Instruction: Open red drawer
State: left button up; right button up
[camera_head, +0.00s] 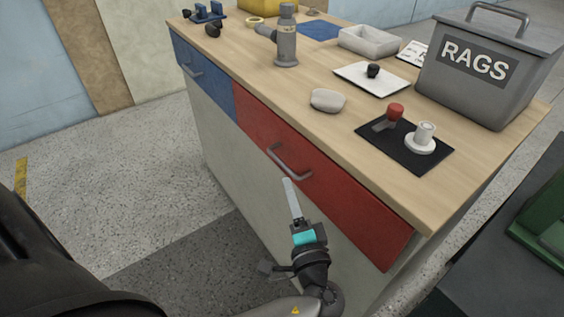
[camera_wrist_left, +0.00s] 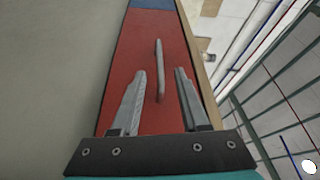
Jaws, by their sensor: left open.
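The red drawer (camera_head: 340,195) is in the front of a wooden-topped workbench and looks closed, its face level with the blue drawer beside it. Its grey bar handle (camera_head: 289,161) sits toward the left part of the red face. My left gripper (camera_head: 289,183) is just below and in front of the handle in the head view. In the left wrist view the red drawer face (camera_wrist_left: 135,70) fills the middle, and the handle (camera_wrist_left: 159,70) stands ahead of the gap between the two fingers. My left gripper (camera_wrist_left: 162,85) is open and empty. My right gripper is not seen.
A blue drawer (camera_head: 200,78) is left of the red one. The benchtop (camera_head: 300,90) holds a grey RAGS bin (camera_head: 480,75), a black mat (camera_head: 400,155) with small parts, a pale stone-like block (camera_head: 327,100) and a grey cylinder (camera_head: 286,40). Floor in front is clear.

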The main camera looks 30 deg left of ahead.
aim_at(280, 160)
pick_arm(q)
jog(key=b+x, duration=0.1)
jog(key=x, duration=0.9)
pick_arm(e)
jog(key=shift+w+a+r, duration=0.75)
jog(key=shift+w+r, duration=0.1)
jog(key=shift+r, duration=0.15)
pick_arm(q)
grip_shut()
jog(key=shift+s+f, duration=0.1)
